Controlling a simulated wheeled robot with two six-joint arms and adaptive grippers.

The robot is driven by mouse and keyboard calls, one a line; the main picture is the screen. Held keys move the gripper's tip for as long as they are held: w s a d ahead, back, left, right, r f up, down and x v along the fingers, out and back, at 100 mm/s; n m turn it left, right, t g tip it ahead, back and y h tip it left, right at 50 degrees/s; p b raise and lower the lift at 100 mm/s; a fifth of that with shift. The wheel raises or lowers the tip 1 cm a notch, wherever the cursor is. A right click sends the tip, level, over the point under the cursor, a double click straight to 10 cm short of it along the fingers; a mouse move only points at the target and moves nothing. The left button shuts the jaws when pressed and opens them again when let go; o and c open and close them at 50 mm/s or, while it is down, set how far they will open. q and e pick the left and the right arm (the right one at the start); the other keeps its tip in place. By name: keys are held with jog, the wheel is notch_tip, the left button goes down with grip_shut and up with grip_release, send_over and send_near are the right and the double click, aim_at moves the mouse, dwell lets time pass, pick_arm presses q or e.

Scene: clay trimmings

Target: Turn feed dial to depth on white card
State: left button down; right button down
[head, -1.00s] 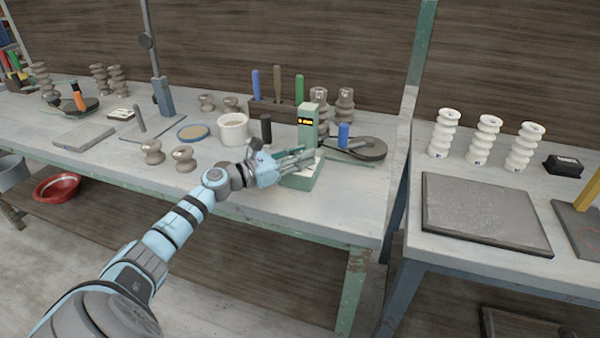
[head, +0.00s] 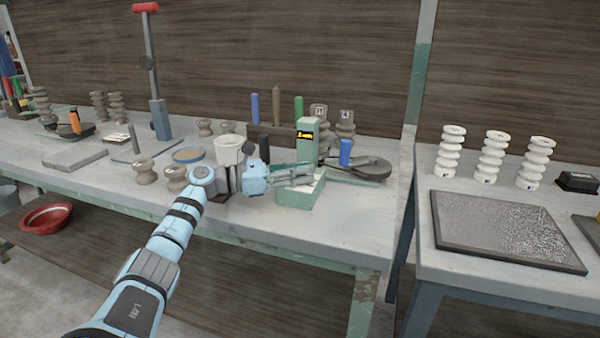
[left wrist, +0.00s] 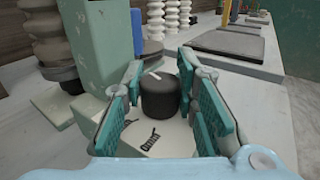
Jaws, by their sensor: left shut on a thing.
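A pale green machine (head: 308,145) with a low base and an upright post stands near the front of the left bench. A small yellow-on-black display (head: 306,134) is on its post; the reading is too small to make out. In the left wrist view, the black feed dial (left wrist: 159,96) with a white pointer mark rises from a white face with dark lettering. My left gripper (head: 305,174), also in the left wrist view (left wrist: 158,105), is shut on the dial, one finger each side. A small white card (head: 117,138) with illegible dark marks stands at the bench's left. My right gripper is out of view.
A white pot (head: 229,150) and grey ribbed clay pieces stand around my left arm. A blue-handled tool (head: 345,152) is just right of the machine. White ribbed pieces (head: 491,157) and a dark slab (head: 505,232) are on the right bench. A gap separates the benches.

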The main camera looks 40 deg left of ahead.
pick_arm(q)
jog(key=c, duration=1.2)
grip_release()
jog(key=shift+c, duration=0.2)
jog(key=v, duration=0.8)
jog(key=shift+a, duration=0.1)
